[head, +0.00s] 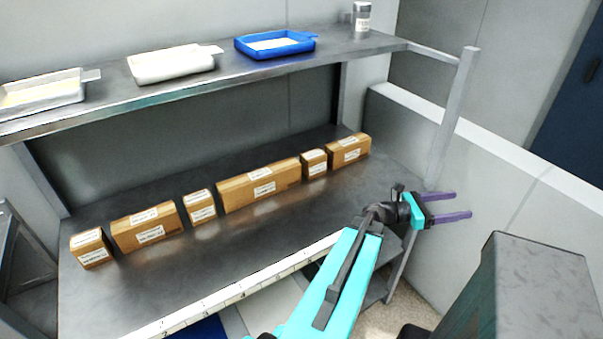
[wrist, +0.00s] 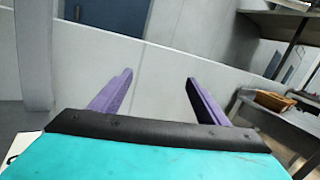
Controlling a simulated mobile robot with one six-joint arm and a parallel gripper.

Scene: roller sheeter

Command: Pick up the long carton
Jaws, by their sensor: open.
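The long carton (head: 259,186) is a brown box with white labels, the longest in a row on the dark lower shelf (head: 240,245). My gripper (head: 461,205) is open and empty, with purple fingers. It is off the shelf's right end, to the right of the long carton and apart from it, pointing right toward the pale wall. In the wrist view my gripper (wrist: 158,85) shows its two fingers spread with nothing between them.
Other brown cartons share the row: two small ones (head: 200,207) (head: 314,163) beside the long carton, and others (head: 148,227) (head: 348,150) farther out. An upper shelf (head: 215,80) overhangs them with trays (head: 275,44). A metal post (head: 450,120) stands at the right end.

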